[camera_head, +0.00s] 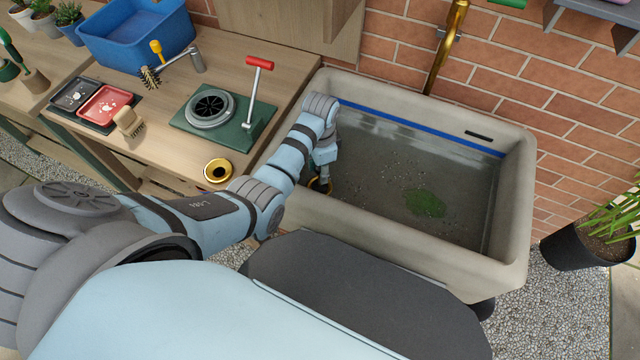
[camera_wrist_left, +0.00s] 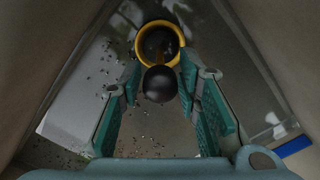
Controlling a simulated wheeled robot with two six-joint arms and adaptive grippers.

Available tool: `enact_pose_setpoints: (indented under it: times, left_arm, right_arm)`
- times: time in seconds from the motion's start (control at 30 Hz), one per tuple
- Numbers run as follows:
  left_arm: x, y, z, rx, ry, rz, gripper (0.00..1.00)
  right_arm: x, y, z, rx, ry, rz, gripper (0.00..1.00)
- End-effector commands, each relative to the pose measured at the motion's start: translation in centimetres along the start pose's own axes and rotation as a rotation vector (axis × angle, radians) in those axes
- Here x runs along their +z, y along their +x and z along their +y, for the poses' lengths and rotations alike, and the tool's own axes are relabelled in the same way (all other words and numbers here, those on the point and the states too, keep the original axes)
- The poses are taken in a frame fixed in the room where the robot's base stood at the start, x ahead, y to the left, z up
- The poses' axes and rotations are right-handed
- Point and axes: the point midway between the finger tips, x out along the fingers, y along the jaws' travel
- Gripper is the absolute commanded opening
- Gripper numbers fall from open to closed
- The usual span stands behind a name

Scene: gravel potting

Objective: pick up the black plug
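The black plug shows in the left wrist view as a round black knob (camera_wrist_left: 160,84) with a dark disc behind it, set inside a brass ring (camera_wrist_left: 142,44). The ring's edge also shows in the head view (camera_head: 328,190), low in the left end of the water-filled sink (camera_head: 520,190). My left gripper (camera_wrist_left: 160,86) reaches down into that end. Its green fingers stand apart on either side of the knob, with visible gaps. In the head view my left wrist hides most of the plug. My right gripper is not in view.
The sink walls rise close around my left gripper. A green clump (camera_head: 425,203) and specks lie in the water. On the bench to the left stand a green-based device with a red handle (camera_head: 260,63), a brass ring with a dark centre (camera_head: 218,171) and a blue tub (camera_head: 140,45).

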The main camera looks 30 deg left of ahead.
Motion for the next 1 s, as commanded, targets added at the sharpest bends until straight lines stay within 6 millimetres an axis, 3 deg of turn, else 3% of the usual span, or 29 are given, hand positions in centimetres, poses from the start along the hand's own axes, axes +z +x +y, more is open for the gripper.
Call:
enact_pose_setpoints:
  times: [0.1,0.2,0.4,0.6,1.0]
  left_arm:
    - [0.1,2.9,0.0,0.002,-0.001,-0.002,0.31]
    - [0.2,3.8,-0.1,0.001,-0.003,-0.001,0.31]
    - [0.2,3.6,-0.1,0.0,-0.003,0.0,0.29]
    - [0.2,3.6,-0.1,0.0,-0.002,-0.001,0.0]
    - [0.1,3.6,-0.1,0.0,-0.002,0.0,0.0]
  right_arm:
    - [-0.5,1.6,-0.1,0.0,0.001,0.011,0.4]
    - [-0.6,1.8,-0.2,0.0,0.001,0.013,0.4]
    - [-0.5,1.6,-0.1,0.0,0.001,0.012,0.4]
    - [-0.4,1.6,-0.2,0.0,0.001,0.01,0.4]
    - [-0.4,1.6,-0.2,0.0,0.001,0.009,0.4]
